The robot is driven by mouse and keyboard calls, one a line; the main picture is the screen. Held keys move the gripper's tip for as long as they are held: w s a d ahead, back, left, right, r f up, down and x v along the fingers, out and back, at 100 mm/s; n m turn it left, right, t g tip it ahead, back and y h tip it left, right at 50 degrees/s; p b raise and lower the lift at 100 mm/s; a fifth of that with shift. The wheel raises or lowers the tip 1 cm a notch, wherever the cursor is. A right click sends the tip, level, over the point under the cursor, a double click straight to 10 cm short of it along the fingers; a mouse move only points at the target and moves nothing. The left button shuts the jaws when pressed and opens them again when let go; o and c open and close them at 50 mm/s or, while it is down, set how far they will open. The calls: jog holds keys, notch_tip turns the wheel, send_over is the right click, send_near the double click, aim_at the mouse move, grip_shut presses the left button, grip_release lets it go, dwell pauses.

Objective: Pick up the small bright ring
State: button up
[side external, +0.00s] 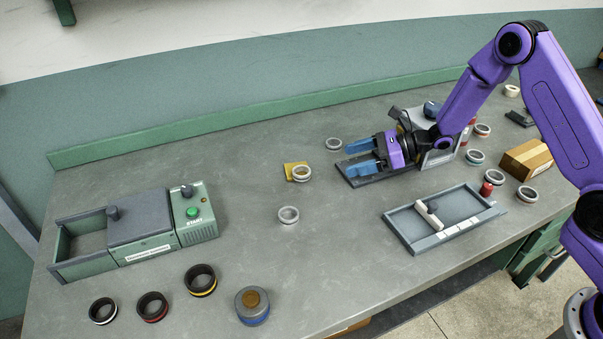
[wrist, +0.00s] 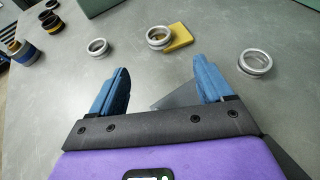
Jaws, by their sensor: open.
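Three bright metallic rings lie flat on the grey bench. One ring (side external: 288,222) is nearest the bench middle; it also shows at left in the wrist view (wrist: 97,53). A second ring (side external: 301,180) rests by a yellow square (side external: 289,166) and shows top centre in the wrist view (wrist: 159,45). The third ring (side external: 333,149) lies farther back, at right in the wrist view (wrist: 255,70). I cannot tell which is the small one. My gripper (side external: 350,161) is open and empty, its blue fingers (wrist: 161,66) pointing toward the rings, apart from them all.
A green START machine (side external: 196,213) stands at left. A grey tray (side external: 407,236) is at right. More rings and a cardboard box (side external: 526,160) lie at far right.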

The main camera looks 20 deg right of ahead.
aim_at(312, 181)
jog(key=x, duration=1.1)
jog(key=shift+a+f, duration=0.15)
jog(key=shift+a, duration=0.25)
jog(key=c, duration=1.3)
